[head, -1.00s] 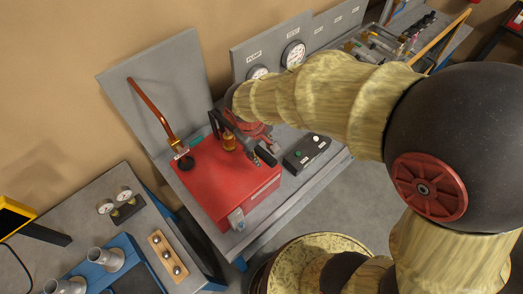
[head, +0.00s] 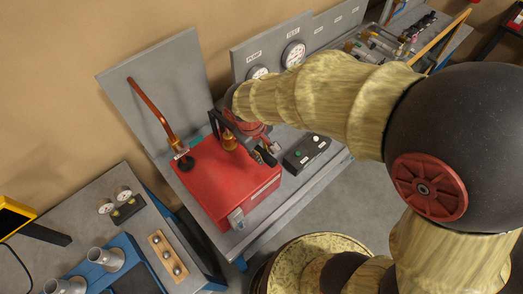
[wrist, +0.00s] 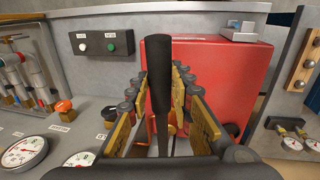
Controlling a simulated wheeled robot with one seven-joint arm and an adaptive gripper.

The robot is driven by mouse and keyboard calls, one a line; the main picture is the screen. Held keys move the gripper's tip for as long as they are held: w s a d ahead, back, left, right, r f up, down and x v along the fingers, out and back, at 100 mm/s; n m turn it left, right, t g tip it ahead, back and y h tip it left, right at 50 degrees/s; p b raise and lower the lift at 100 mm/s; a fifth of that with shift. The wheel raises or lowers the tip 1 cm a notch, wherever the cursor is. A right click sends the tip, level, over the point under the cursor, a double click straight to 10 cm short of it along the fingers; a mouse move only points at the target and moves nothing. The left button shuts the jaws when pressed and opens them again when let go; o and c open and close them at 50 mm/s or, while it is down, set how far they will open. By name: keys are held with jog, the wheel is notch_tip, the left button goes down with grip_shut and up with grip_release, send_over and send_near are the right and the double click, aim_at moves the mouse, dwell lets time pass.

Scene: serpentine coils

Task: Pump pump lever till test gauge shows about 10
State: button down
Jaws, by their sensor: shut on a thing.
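The red pump box (head: 225,180) sits on the grey bench, and it also shows in the wrist view (wrist: 215,75). The black pump lever handle (wrist: 160,75) stands between the fingers of my gripper (wrist: 155,88), which is shut on it. In the head view my gripper (head: 242,138) is over the right part of the red box, and the lever is mostly hidden there. The test gauge (head: 293,54) is a white dial on the grey upright panel; its needle is too small to read. The pump gauge (head: 257,72) beside it is partly hidden by my arm.
A copper pipe (head: 150,108) rises at the left of the red box. A control box with green and white buttons (head: 307,151) is at its right. An orange knob (wrist: 63,106) is near the gauges. Another bench with a blue fixture (head: 120,248) stands at the lower left.

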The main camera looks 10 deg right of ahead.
jog(key=shift+t+y, duration=0.5)
jog(key=shift+t, duration=0.3)
jog(key=f+b, duration=0.1)
jog(key=b, duration=0.1)
jog(key=f+b, duration=0.3)
jog(key=b, duration=0.1)
jog(key=shift+s+d+f, duration=0.2)
jog(key=shift+s, duration=0.15)
jog(key=shift+f, duration=0.1)
jog(key=c, duration=2)
grip_release()
jog(key=shift+o, duration=0.9)
jog(key=shift+w, duration=0.1)
jog(key=shift+o, duration=1.2)
